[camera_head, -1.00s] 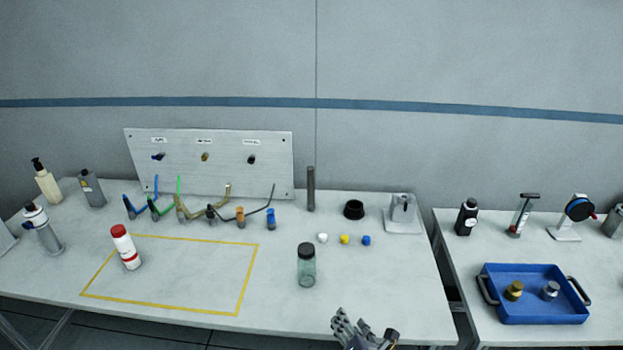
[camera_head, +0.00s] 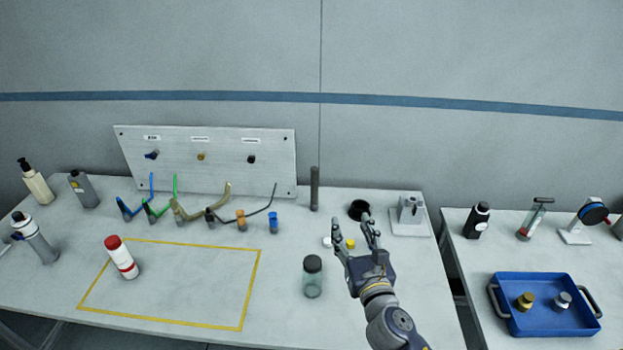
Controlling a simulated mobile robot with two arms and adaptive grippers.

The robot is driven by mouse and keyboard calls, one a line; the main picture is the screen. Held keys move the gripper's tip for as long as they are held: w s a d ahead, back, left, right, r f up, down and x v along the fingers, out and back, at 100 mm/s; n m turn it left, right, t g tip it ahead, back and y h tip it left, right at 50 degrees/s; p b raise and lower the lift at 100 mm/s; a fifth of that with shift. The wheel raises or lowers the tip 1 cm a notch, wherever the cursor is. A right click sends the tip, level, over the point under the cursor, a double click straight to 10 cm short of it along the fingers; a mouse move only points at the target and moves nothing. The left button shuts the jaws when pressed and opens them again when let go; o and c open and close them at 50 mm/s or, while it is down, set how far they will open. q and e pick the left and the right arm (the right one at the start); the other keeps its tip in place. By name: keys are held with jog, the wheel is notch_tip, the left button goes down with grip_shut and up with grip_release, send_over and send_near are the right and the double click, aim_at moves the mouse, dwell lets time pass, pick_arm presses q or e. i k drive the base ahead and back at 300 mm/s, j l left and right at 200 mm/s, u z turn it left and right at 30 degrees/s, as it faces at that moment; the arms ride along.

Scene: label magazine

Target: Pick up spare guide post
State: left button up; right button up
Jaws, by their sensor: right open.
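A dark grey post (camera_head: 314,188), the only thing here that looks like a guide post, stands upright near the back edge of the white table, right of the upright panel. My right gripper (camera_head: 354,230) is over the right part of the table, its fingers spread and empty. In the picture it is below and to the right of the post, apart from it. My left gripper is not in view.
A lidded glass jar (camera_head: 313,277) stands just left of my right gripper. The black ring (camera_head: 357,209) and a grey metal block (camera_head: 409,214) are right of the post. Coloured hoses (camera_head: 190,210) lie left of it. A blue tray (camera_head: 545,318) sits on the right table.

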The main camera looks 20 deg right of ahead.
aim_at(314, 170)
jog(key=i+l, duration=0.15)
jog(key=i, duration=0.4)
jog(key=i+l, duration=0.15)
jog(key=i, duration=0.4)
